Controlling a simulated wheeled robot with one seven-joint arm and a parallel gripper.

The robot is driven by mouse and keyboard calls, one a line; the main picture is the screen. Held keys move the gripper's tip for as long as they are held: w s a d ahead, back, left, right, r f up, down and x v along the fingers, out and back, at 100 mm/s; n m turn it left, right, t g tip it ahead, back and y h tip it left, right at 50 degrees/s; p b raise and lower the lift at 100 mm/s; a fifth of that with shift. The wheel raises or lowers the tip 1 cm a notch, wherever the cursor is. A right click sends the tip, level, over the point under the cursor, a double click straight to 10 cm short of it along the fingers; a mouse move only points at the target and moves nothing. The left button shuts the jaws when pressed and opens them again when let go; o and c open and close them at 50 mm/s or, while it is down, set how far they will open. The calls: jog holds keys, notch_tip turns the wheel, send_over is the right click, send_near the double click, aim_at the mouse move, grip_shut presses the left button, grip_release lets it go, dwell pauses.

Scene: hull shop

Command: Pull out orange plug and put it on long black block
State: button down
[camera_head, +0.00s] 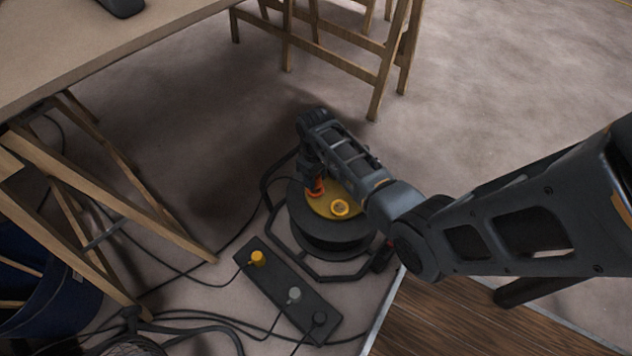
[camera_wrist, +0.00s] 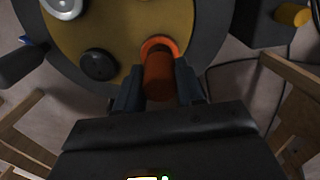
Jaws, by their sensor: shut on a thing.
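The orange plug (camera_wrist: 159,78) stands at an orange-ringed socket on the yellow top (camera_wrist: 203,12) of a black cable reel (camera_head: 330,238). My gripper (camera_wrist: 158,88) is shut on the plug, one finger on each side of it. In the head view the orange plug (camera_head: 317,187) shows just below my gripper (camera_head: 314,180), mostly covered by it. I cannot tell whether the plug is fully seated. The long black block (camera_head: 272,283) lies on the floor in front of the reel, with a yellow, a grey and a black plug on it.
The reel top also has a yellow-ringed socket (camera_head: 340,208) and a black round cap (camera_wrist: 98,65). Cables run over the floor near the block. Wooden trestle legs (camera_head: 130,215) and a blue bin (camera_head: 45,295) stand at left. A wooden panel (camera_head: 470,318) lies at lower right.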

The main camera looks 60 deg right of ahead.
jog(key=shift+r+p, duration=1.65)
jog(key=shift+r, duration=0.05)
